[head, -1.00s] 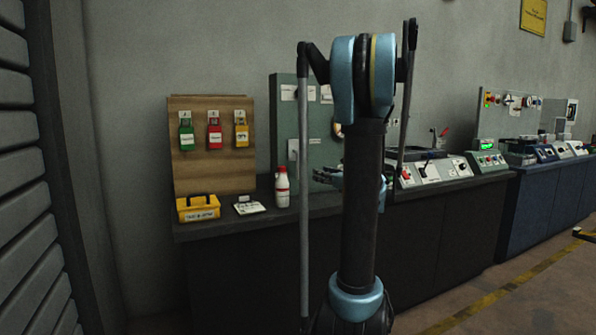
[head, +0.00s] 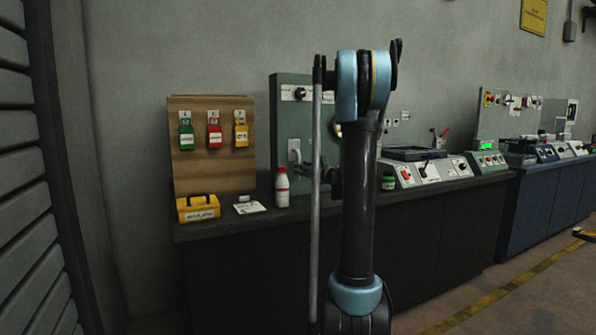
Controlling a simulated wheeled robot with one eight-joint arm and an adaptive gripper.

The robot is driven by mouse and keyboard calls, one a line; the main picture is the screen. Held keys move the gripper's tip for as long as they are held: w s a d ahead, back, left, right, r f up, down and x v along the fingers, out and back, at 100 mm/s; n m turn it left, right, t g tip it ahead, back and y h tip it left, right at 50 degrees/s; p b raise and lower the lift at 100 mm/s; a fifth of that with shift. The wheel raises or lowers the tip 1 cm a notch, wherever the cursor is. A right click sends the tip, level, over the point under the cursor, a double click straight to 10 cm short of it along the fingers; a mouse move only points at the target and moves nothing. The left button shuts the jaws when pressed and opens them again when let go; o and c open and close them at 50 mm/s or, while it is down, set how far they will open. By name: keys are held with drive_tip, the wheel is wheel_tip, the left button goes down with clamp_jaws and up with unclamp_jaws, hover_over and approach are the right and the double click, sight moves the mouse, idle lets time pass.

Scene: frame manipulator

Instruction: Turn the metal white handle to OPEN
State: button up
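The green upright panel (head: 283,120) stands on the dark bench, left of my arm. A small whitish handle (head: 294,150) is on the panel's lower left part. It is small in view, and I cannot read its marking or exact position. My arm stands in front of the panel and hides its right part. A dark part of my gripper (head: 335,184) shows between the arm's links, low in front of the panel and right of the handle. Its fingers are mostly hidden, and no contact with the handle is visible.
A white bottle with a red cap (head: 282,187) stands just below the handle on the bench (head: 235,228). A yellow box (head: 198,208) and a white card (head: 250,207) lie further left. A wooden board (head: 215,170) holds colored padlocks. A control console (head: 435,170) stands right.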

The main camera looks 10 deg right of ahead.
drive_tip(key=shift+x, duration=1.8)
drive_tip(key=shift+c, duration=0.2)
clamp_jaws()
